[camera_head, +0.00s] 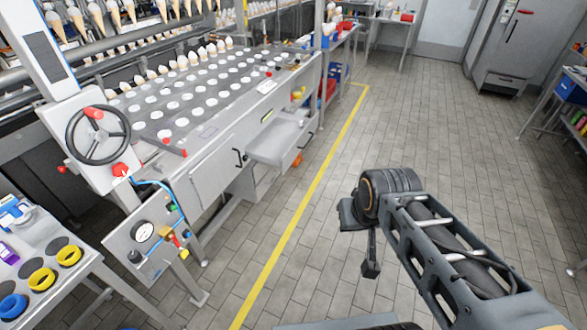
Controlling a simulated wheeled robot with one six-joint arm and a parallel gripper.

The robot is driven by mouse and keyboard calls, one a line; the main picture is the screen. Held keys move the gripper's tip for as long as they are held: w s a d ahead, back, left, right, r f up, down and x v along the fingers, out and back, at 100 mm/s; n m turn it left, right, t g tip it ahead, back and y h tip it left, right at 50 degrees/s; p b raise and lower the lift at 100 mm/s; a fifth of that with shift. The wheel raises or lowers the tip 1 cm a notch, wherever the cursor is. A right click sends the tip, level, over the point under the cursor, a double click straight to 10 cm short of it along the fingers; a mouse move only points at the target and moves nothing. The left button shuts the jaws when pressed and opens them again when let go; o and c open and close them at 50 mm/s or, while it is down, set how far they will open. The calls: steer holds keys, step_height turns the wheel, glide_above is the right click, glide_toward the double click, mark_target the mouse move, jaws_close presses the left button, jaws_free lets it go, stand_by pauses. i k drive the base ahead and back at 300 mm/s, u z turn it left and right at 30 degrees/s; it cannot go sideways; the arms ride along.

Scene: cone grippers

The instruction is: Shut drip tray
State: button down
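The drip tray (284,137) looks like the grey metal tray that sticks out from the long side of the ice cream cone machine. My gripper (362,245) hangs over the tiled floor, to the right of and nearer than the tray. It is clear of the tray and touches nothing that I can see. Its fingers show only partly, beside the dark wrist, so their opening is unclear.
A closed panel with a black handle (240,158) is left of the tray. A handwheel (98,135) and a gauge panel (145,232) stand at the machine's near end. A side table (75,285) holds coloured rings. The floor (440,130) right of the yellow line is open.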

mark_target(281, 141)
steer(key=u, duration=0.45)
steer(key=i, duration=1.45)
steer(key=z, duration=0.45)
